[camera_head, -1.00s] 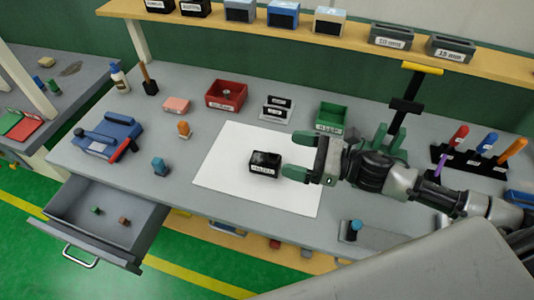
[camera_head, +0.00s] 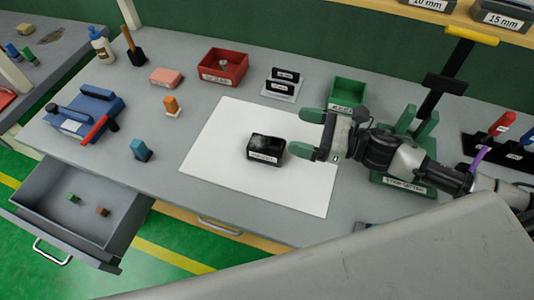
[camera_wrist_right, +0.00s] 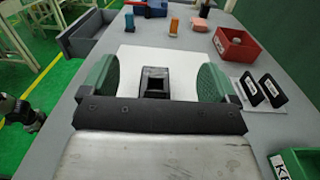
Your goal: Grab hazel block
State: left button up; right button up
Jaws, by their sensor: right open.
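A small brown block (camera_head: 102,211), the closest match in colour to hazel, lies in the open grey drawer (camera_head: 50,222) at the left. A small green block (camera_head: 73,198) lies beside it. In the right wrist view the drawer (camera_wrist_right: 82,42) shows at the upper left, its contents not readable. My right gripper (camera_head: 307,133) is open and empty, above the white sheet and just right of a black labelled box (camera_head: 265,157). The box (camera_wrist_right: 155,83) shows between its green fingers in the right wrist view. My left gripper is not in view.
On the bench are a blue tool (camera_head: 85,113), teal piece (camera_head: 141,150), orange piece (camera_head: 171,106), pink block (camera_head: 166,76), red bin (camera_head: 223,67) and green bin (camera_head: 347,93). The white sheet (camera_head: 215,150) is clear left of the black box.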

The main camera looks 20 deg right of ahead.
jog(key=p, duration=0.1)
send_near(270, 145)
jog(key=shift+w+a+r, duration=0.25)
jog(key=shift+w+a, duration=0.05)
jog(key=shift+a, duration=0.25)
jog(key=shift+w+a+r, duration=0.3)
jog(key=shift+a, duration=0.25)
jog(key=shift+w+a+f+p, duration=0.4)
jog(key=shift+a, duration=0.2)
jog(key=shift+w+a+f, duration=0.1)
jog(key=shift+w+a, duration=0.2)
jog(key=shift+a, duration=0.25)
jog(key=p+x, duration=0.1)
jog(key=x, duration=0.3)
jog(key=shift+w+a+p, duration=0.1)
jog(key=shift+p, duration=0.3)
jog(key=shift+w+a, duration=0.2)
jog(key=shift+a, duration=0.05)
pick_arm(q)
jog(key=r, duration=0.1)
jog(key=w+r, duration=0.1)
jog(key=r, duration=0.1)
pick_arm(e)
jog(key=shift+f, duration=0.1)
jog(key=shift+c, duration=0.3)
jog(key=c, duration=1)
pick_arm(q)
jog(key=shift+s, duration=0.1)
